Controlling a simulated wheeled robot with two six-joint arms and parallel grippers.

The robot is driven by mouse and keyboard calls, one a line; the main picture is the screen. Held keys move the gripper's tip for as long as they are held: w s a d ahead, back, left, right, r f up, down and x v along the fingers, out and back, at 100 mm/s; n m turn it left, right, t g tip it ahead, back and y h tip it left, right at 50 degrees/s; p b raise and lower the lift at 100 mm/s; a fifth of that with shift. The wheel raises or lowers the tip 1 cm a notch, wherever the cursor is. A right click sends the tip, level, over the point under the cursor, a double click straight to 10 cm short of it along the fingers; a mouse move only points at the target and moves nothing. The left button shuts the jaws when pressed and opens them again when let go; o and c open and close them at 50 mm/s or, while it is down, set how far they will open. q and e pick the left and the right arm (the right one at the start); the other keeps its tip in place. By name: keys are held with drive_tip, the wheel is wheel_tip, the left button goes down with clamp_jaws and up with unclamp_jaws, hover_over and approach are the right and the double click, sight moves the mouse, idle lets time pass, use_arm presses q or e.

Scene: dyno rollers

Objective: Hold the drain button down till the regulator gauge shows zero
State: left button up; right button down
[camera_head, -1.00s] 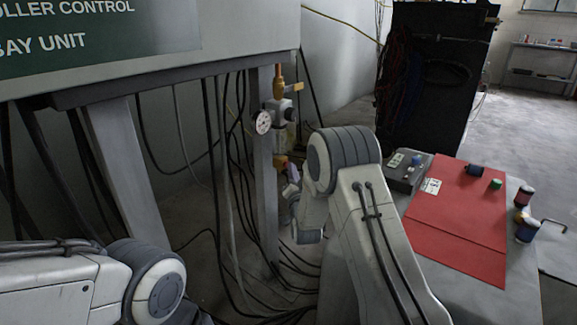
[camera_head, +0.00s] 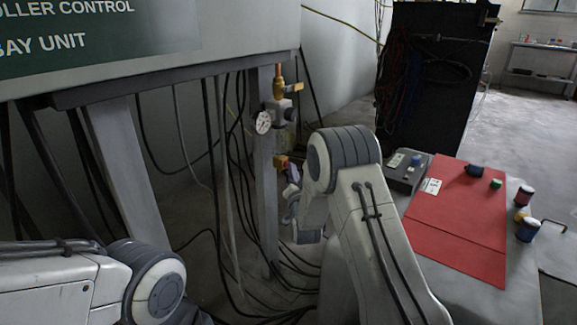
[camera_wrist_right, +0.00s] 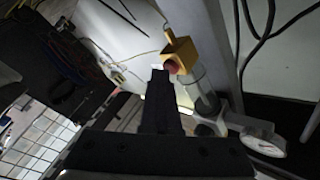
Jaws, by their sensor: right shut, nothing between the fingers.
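The regulator (camera_head: 281,108) is fixed to a grey post, with a round white gauge (camera_head: 263,122) on its left side. The needle is too small to read; the gauge also shows edge-on in the right wrist view (camera_wrist_right: 262,143). Below the regulator is a yellow block (camera_head: 281,161). In the right wrist view this block (camera_wrist_right: 182,50) carries a round red button (camera_wrist_right: 173,66). My right gripper (camera_wrist_right: 160,72) is shut and empty, its tips beside the red button; I cannot tell whether they touch. In the head view my forearm partly hides this gripper. My left gripper is out of view.
Black cables hang around the post (camera_head: 264,200). A grey table with a red mat (camera_head: 458,220), a small control box (camera_head: 408,172) and several small cans stands right of my right arm. The roller control cabinet (camera_head: 240,30) overhangs at upper left.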

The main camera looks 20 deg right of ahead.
drive_tip(key=shift+s+d, duration=0.5)
drive_tip(key=shift+s, duration=0.2)
drive_tip(key=s+d, duration=0.1)
drive_tip(key=s, duration=0.1)
drive_tip(key=s+d, duration=0.2)
idle(0.4)
